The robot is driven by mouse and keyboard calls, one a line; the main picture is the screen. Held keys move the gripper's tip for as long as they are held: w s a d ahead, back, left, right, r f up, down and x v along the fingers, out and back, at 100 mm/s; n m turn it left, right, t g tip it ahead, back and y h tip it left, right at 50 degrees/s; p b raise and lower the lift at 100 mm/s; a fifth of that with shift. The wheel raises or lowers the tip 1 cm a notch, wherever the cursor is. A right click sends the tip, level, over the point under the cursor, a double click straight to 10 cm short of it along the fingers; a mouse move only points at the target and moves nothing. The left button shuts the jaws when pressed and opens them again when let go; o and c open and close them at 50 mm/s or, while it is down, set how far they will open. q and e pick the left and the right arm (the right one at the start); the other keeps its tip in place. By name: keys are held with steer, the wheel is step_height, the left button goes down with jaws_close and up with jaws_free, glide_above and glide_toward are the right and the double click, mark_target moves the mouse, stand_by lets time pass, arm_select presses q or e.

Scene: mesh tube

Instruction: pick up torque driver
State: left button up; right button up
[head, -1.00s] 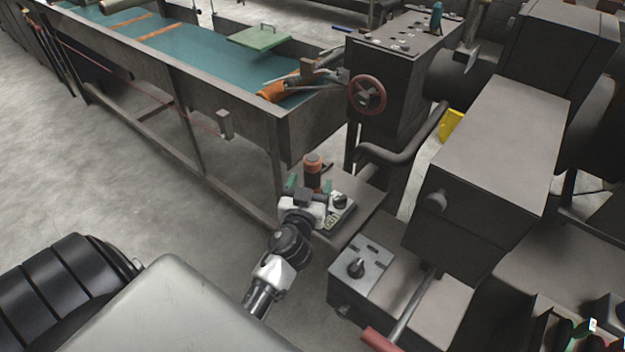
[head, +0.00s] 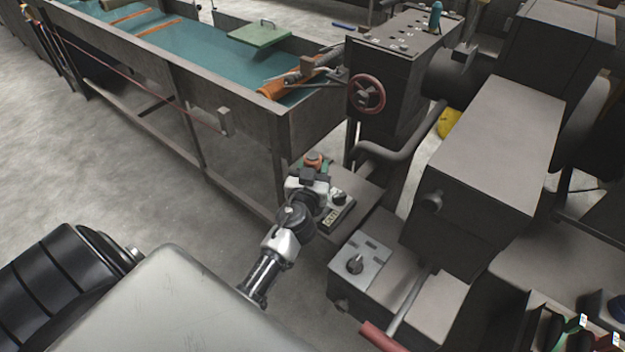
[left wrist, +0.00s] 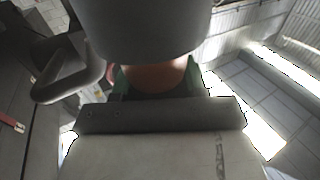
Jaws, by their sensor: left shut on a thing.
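The torque driver appears to be the upright orange and dark piece (head: 313,160) above the small grey ledge at the machine's foot. Only its top shows in the head view; my wrist hides the rest. My left gripper (head: 316,168) is around it, its green fingers shut on it. In the left wrist view the driver's wide dark grey end (left wrist: 145,28) and orange band (left wrist: 155,76) fill the space between the green fingers of my gripper (left wrist: 157,82). I cannot tell whether it still touches the ledge. My right gripper is not in view.
A small control box with a black knob (head: 339,199) stands just right of my gripper. Another knob panel (head: 358,256) is nearer. The long teal-lined trough (head: 205,52) and its leg stand close behind and left. The floor at left is clear.

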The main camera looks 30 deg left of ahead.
mark_target(314, 151)
arm_select(q)
steer(key=shift+r, duration=0.15)
steer(key=shift+r, duration=0.35)
step_height(314, 151, up, 8)
steer(key=p, duration=0.2)
steer(key=shift+r+p, duration=0.15)
steer(key=shift+p, duration=0.15)
steer(key=shift+r, duration=0.45)
stand_by(0.9)
